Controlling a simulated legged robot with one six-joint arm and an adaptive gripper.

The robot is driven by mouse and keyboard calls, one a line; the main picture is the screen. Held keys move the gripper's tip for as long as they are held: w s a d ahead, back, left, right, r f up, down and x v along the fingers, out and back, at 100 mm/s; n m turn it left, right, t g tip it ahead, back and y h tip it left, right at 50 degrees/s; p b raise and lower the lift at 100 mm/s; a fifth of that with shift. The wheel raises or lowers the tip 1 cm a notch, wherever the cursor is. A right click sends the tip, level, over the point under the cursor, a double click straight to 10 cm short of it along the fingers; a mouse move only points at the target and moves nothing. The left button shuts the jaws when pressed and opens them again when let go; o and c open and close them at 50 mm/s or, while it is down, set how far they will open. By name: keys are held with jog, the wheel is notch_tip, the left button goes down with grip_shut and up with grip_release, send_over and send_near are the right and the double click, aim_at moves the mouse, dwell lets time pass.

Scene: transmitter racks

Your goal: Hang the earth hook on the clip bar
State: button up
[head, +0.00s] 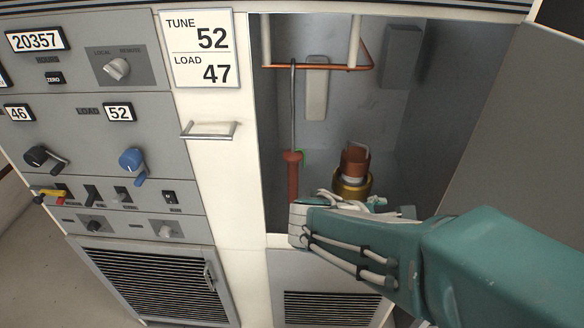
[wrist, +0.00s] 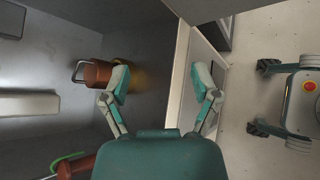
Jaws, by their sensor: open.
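The earth hook is a thin grey rod (head: 293,110) with a red-brown handle (head: 292,176). It hangs upright in the open cabinet, its top end at the copper clip bar (head: 318,67); the rod looks hooked over the bar, though the contact is small to see. In the wrist view the handle (wrist: 80,168) shows at the lower left, with a green loop beside it. My gripper (head: 325,208) is open and empty, below and right of the handle and apart from it. In the wrist view my gripper (wrist: 161,90) has its fingers spread either side of the cabinet's front edge.
A copper and brass cylindrical part (head: 354,172) stands on the cabinet floor just behind my gripper; it is close to the left finger in the wrist view (wrist: 98,74). Control panels with knobs (head: 130,160) and a handle (head: 209,130) are at left.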

jog(key=w+a+n+t, duration=0.6)
jog(key=a+n, duration=0.3)
jog(key=a, duration=0.2)
jog(key=n+t+y, duration=0.5)
jog(key=n, duration=0.2)
send_near(291, 168)
jog(key=x, duration=1.1)
jog(key=shift+w, duration=0.25)
grip_shut()
